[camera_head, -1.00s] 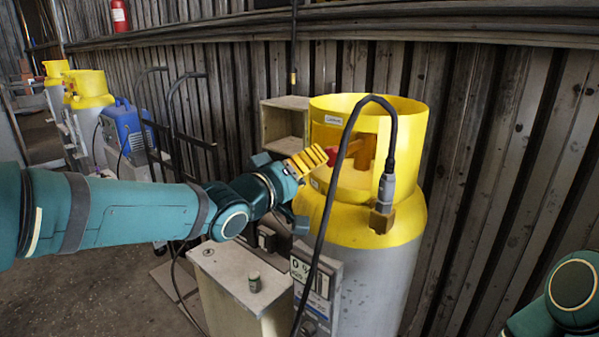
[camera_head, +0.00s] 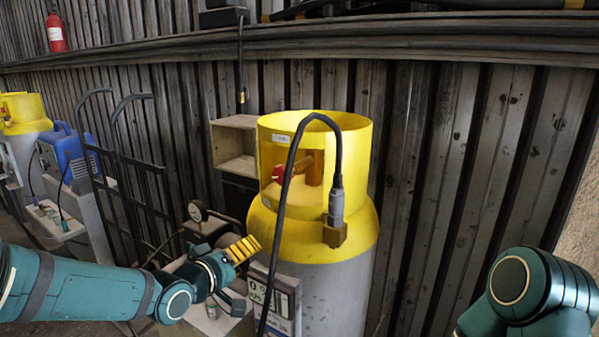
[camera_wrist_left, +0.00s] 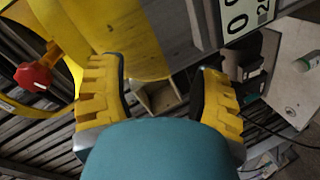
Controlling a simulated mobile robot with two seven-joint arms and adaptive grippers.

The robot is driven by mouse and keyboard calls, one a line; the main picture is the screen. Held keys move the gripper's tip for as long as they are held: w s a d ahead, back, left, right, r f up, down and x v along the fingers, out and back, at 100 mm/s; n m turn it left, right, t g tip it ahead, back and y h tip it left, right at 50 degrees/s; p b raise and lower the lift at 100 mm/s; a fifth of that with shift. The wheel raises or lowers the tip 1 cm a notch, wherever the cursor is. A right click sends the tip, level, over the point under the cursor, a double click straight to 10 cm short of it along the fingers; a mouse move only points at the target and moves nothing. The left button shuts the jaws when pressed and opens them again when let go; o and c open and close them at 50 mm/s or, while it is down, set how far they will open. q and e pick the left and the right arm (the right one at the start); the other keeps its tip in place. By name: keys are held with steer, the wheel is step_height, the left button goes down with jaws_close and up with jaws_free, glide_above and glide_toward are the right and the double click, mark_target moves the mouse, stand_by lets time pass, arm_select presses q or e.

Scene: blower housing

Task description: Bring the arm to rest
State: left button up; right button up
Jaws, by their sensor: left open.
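My left arm comes in from the left in the head view. Its gripper (camera_head: 242,250) is low, left of the yellow and grey cylinder (camera_head: 330,262) and apart from its yellow collar. In the left wrist view the two yellow ridged fingers (camera_wrist_left: 160,95) stand wide apart with nothing held between them. Part of the cylinder's yellow collar and a red knob (camera_wrist_left: 34,77) show beyond the fingers there. My right arm (camera_head: 535,290) shows only as a teal link at the lower right of the head view; its gripper is out of frame.
A black cable loops over the cylinder to a grey connector (camera_head: 336,205). A wooden shelf box (camera_head: 235,148), a black hand truck (camera_head: 130,190) and a blue unit (camera_head: 68,155) are behind.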

arm_select(q)
steer(key=f+g, duration=0.1)
steer(key=f, duration=0.3)
steer(key=s+f, duration=0.1)
steer(key=f, duration=0.3)
steer(key=s+f+g, duration=0.1)
steer(key=f, duration=0.3)
steer(key=shift+f+g+y, duration=0.1)
steer(key=shift+g+y, duration=0.2)
steer(key=shift+y, duration=0.1)
steer(key=s+f+g+y, duration=0.1)
steer(key=s+f+g, duration=0.1)
steer(key=s+f, duration=0.35)
steer(key=s+f+g, duration=0.2)
steer(key=f, duration=0.7)
steer(key=s+d+f+m+g+y, duration=0.1)
steer(key=s+f+g, duration=0.2)
steer(key=s+f, duration=0.55)
steer(key=s+f+m+g, duration=0.2)
steer(key=s+f+g, duration=0.3)
steer(key=s, duration=0.6)
steer(key=w+d+r+m+t, duration=0.1)
steer(key=w+d+r+t, duration=0.1)
steer(key=w, duration=0.4)
steer(key=shift+d+r+t, duration=0.4)
steer(key=shift+r+t, duration=0.1)
steer(key=shift+r, duration=0.45)
